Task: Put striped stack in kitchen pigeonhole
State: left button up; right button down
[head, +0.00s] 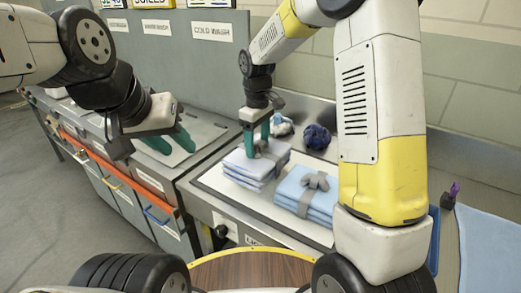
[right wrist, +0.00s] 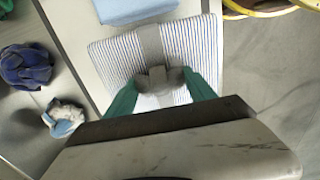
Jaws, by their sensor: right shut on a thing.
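The striped stack (head: 246,165) is folded white cloth with thin blue stripes, tied with a grey knotted band, at the pale board on the counter. It also shows in the right wrist view (right wrist: 112,60). My right gripper (head: 257,147) comes down from above with its green fingers on either side of the grey knot, shut on it. I cannot tell whether the stack touches the board. My left gripper (head: 170,141) is over the left counter, empty, its green fingers apart. I cannot make out a kitchen pigeonhole.
A plain blue stack (head: 300,196) with a grey band lies right beside the striped one. A dark blue crumpled cloth (head: 317,136) and a white-blue one (head: 282,126) lie behind. A grey panel (head: 190,60) with wash labels stands at the back left.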

aim_at(258, 157)
jog(key=shift+f, duration=2.45)
jog(key=shift+f, duration=0.15)
jog(key=shift+c, duration=1.6)
grip_release()
